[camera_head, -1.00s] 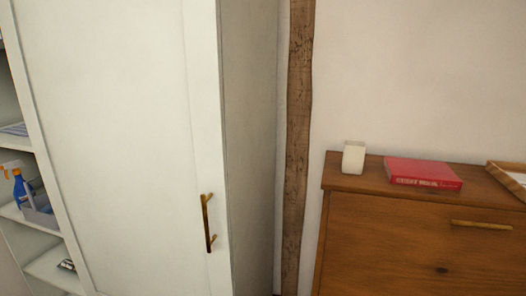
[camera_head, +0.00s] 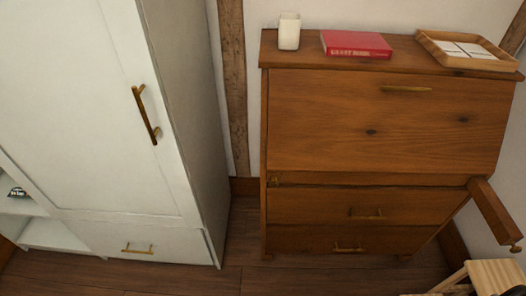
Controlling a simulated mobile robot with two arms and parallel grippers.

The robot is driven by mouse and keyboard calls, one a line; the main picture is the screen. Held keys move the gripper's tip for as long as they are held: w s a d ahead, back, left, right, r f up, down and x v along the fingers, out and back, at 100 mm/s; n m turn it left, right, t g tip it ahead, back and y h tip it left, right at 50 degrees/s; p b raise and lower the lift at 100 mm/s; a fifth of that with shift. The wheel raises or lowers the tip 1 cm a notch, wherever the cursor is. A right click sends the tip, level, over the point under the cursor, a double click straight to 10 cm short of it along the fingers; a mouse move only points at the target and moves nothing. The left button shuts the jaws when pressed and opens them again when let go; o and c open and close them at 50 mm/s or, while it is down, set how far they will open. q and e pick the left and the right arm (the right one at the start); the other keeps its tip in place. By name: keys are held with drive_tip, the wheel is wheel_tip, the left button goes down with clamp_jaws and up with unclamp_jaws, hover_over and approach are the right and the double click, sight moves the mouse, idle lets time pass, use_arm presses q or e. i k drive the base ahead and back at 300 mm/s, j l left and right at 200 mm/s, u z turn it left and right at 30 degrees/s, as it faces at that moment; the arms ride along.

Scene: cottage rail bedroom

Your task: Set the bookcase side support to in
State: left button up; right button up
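A brown wooden cabinet (camera_head: 385,125) with a closed slanted front stands against the wall at the right. A wooden side support (camera_head: 495,213) sticks out from its right side below the slanted front, with a small brass knob (camera_head: 515,249) at its front end. At the left, a small brass knob (camera_head: 273,182) sits close to the cabinet front, where a support looks pushed in. Neither of my grippers is in view.
A white wardrobe (camera_head: 110,110) with a brass handle stands at the left. A white cup (camera_head: 289,32), a red book (camera_head: 356,45) and a wooden tray (camera_head: 468,50) are on the cabinet top. A light wooden stool (camera_head: 492,275) is at the lower right. The floor (camera_head: 235,275) in front looks clear.

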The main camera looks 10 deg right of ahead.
sight(505, 229)
drive_tip(key=z, duration=2.5)
